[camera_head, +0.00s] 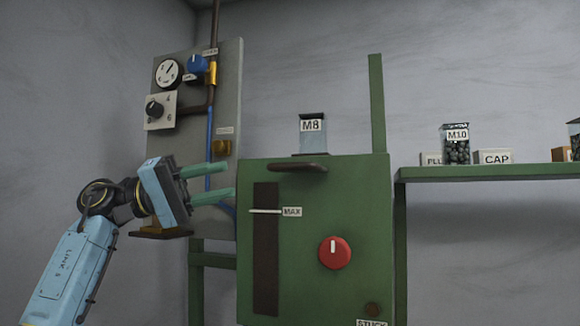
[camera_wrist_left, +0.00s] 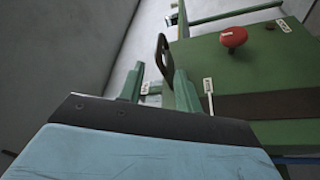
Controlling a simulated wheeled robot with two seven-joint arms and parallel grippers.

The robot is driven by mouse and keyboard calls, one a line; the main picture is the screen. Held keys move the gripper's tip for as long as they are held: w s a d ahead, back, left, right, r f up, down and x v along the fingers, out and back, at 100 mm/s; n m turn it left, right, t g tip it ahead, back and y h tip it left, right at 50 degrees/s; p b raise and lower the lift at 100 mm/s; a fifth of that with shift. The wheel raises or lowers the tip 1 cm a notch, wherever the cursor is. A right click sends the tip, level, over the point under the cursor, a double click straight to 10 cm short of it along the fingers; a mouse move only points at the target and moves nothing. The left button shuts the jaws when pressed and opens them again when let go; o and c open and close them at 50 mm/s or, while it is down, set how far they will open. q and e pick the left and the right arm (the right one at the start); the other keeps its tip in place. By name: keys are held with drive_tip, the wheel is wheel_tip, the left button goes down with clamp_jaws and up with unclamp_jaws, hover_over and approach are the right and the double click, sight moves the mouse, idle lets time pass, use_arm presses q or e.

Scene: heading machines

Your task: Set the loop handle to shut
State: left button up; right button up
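The loop handle (camera_head: 297,167) is a dark brown loop near the top front edge of the green machine box (camera_head: 350,195). In the left wrist view the loop handle (camera_wrist_left: 162,55) stands up beyond the gap between my fingertips. My left gripper (camera_head: 231,179) is open, its two green fingers pointing right toward the box. It is left of the handle, apart from it, with nothing between the fingers. The fingers also show in the left wrist view (camera_wrist_left: 159,72). My right gripper is in neither view.
The box front carries a red knob (camera_head: 334,253) and a dark slot with a white pointer at a MAX label (camera_head: 292,212). An M8 container (camera_head: 312,134) stands behind the handle. A grey panel (camera_head: 228,100) with gauge and knobs is behind my gripper. A green shelf (camera_head: 490,172) is right.

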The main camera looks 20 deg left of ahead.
sight(280, 168)
use_arm(q)
drive_tip(key=p+x, duration=0.3)
drive_tip(key=x, duration=1)
clamp_jaws()
